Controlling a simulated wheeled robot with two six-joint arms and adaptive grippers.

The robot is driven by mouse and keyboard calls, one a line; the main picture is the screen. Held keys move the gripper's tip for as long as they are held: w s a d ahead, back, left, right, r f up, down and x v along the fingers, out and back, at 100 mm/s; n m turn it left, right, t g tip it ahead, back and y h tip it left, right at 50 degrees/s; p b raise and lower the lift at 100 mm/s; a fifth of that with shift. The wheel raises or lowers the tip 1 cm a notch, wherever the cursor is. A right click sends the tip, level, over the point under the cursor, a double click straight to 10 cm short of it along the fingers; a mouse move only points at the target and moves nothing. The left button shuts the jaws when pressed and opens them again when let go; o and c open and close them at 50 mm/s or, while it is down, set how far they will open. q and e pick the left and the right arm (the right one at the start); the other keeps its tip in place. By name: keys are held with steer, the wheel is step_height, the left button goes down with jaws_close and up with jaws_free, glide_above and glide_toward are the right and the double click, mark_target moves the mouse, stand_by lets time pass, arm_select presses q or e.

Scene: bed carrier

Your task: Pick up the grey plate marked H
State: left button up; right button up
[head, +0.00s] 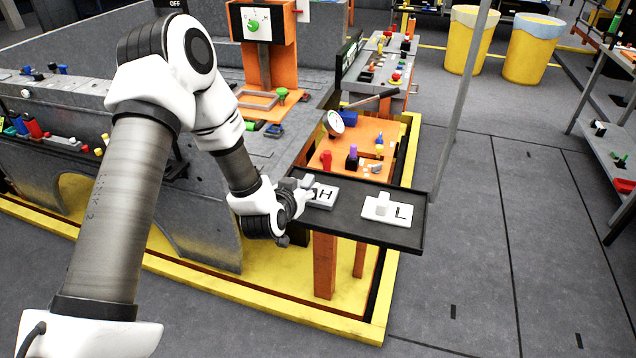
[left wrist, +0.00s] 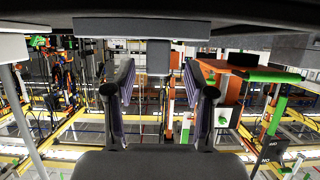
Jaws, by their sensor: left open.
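The grey plate marked H (head: 325,197) lies on a dark tray (head: 412,238) at the tray's left end, with its letter facing up. My left gripper (head: 302,198) is at the plate's left side, very close to it, and partly hides it. The head view does not show clearly whether they touch. In the left wrist view the two fingers of the gripper (left wrist: 158,88) stand apart with a gap between them. A grey block (left wrist: 158,58) shows at the top of that gap; I cannot tell if it belongs to the plate. My right gripper is not in view.
A similar plate marked L (head: 401,213), with a raised white knob, lies on the tray's right part. Behind the tray is an orange bench top (head: 375,137) with small coloured parts and a round gauge (head: 334,123). A thin grey pole (head: 462,100) rises behind the tray's right end.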

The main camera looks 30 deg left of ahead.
mark_target(305, 184)
arm_select(q)
steer(key=shift+s+d+r+p, duration=0.1)
steer(key=shift+d+r+p, duration=0.05)
steer(key=shift+r+p, duration=0.4)
steer(key=x, duration=0.2)
steer(key=f+p+x, duration=0.1)
steer(key=x, duration=0.2)
steer(key=shift+r, duration=0.1)
steer(key=shift+s+r, duration=0.2)
steer(key=shift+s, duration=0.05)
steer(key=c, duration=0.5)
steer(key=shift+s, duration=0.1)
jaws_close()
steer(key=shift+w, duration=0.2)
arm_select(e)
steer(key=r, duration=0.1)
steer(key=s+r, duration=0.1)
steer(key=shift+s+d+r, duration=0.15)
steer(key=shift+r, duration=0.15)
